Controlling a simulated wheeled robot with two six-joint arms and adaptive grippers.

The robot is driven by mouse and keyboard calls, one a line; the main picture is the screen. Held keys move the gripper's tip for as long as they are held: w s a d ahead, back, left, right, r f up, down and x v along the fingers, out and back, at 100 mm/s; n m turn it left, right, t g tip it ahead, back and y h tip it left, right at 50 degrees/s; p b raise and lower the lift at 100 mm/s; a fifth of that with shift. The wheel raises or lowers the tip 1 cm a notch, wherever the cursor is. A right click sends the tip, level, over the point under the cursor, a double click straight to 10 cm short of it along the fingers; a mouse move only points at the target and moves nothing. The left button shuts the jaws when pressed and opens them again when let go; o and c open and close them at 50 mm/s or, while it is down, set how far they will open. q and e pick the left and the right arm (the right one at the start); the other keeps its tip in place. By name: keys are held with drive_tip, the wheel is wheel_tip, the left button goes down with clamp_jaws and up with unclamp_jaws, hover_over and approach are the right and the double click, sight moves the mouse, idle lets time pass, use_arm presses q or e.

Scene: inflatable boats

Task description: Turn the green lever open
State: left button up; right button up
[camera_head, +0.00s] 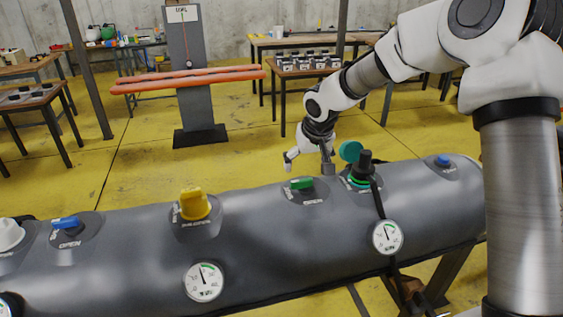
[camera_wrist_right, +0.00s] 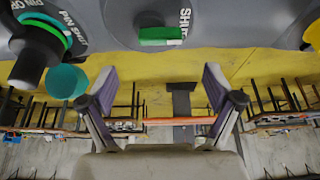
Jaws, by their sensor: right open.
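The green lever (camera_head: 301,184) sits on a dark patch on top of the grey inflatable tube (camera_head: 255,225). An OPEN label is on the near side of the patch. In the right wrist view the lever (camera_wrist_right: 160,35) lies crosswise near the top, with a SHUT label beside its right end. My right gripper (camera_head: 308,163) is just behind the tube and above the floor, near the lever but apart from it. Its two fingers (camera_wrist_right: 160,82) are spread with nothing between them. My left gripper is not in view.
Right of the lever stands a black valve with a green ring (camera_head: 364,168) and a teal cap (camera_head: 350,151). A yellow knob (camera_head: 194,204) and a blue lever (camera_head: 66,223) are to the left. Gauges (camera_head: 387,237) hang on the tube's near side.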

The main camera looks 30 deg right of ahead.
sight(302, 180)
drive_tip(key=p+x, duration=0.1)
drive_tip(key=x, duration=0.6)
drive_tip(key=shift+f, duration=0.3)
drive_tip(key=shift+s+r, duration=0.15)
drive_tip(key=shift+s, duration=0.05)
drive_tip(key=shift+c, duration=0.3)
drive_tip(key=c, duration=1.1)
